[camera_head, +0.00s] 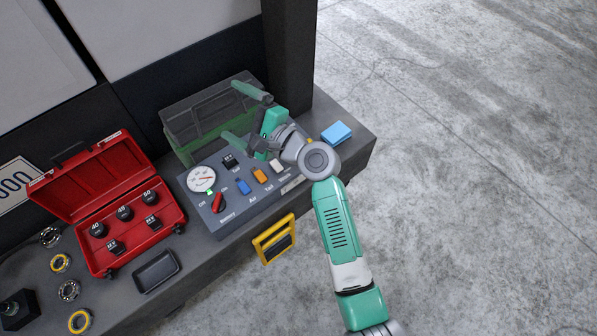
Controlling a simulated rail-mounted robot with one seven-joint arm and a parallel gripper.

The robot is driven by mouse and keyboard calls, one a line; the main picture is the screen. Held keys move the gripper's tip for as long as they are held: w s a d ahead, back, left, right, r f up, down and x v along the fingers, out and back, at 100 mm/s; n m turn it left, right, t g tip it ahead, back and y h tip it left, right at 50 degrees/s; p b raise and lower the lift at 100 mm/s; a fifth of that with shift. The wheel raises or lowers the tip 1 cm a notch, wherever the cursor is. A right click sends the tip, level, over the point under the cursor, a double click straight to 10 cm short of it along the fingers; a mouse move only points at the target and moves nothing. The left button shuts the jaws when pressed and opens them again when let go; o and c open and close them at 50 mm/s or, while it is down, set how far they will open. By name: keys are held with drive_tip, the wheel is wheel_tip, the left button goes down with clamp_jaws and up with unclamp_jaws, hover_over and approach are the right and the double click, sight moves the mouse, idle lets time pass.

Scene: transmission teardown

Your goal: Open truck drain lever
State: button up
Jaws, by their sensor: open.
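A grey control panel (214,169) lies on the truck bed. It carries a red lever (217,203), a blue lever (243,187), an orange lever (260,175), a white lever (276,165) and a black switch (230,161). The red one is near the word Battery; other labels seem to read Air and Tail. I cannot tell which one is the drain lever. My gripper (229,110) is open, its two green fingers spread over the panel's far edge and the box behind. My wrist hides the panel's right end.
An open red case (100,205) of sockets, a black tray (156,271) and several bearings (69,290) lie left. A blue block (336,133) sits right. A yellow frame (274,238) is on the front side.

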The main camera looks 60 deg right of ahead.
drive_tip(key=s+d+f+m+g+h+b, duration=0.1)
drive_tip(key=s+d+f+m+h+b, duration=0.25)
drive_tip(key=f, duration=0.65)
drive_tip(key=s+d+f+m+b, duration=0.2)
drive_tip(key=s+d+f+m, duration=0.3)
drive_tip(key=s+f+m, duration=0.3)
drive_tip(key=s+d+f+m+g+h+b, duration=0.1)
drive_tip(key=s+d+f+m+h+b, duration=0.2)
drive_tip(key=f, duration=0.8)
drive_tip(key=shift+m+y, duration=0.35)
drive_tip(key=shift+y, duration=0.5)
drive_tip(key=b+x, duration=0.1)
drive_tip(key=x, duration=0.1)
drive_tip(key=b+x, duration=0.1)
drive_tip(key=x, duration=0.2)
drive_tip(key=d+b+x, duration=0.1)
drive_tip(key=b+x, duration=0.1)
drive_tip(key=shift+s+d+r, duration=0.1)
drive_tip(key=shift+d, duration=0.05)
drive_tip(key=shift+w+d+r, duration=0.1)
drive_tip(key=shift+w, duration=0.25)
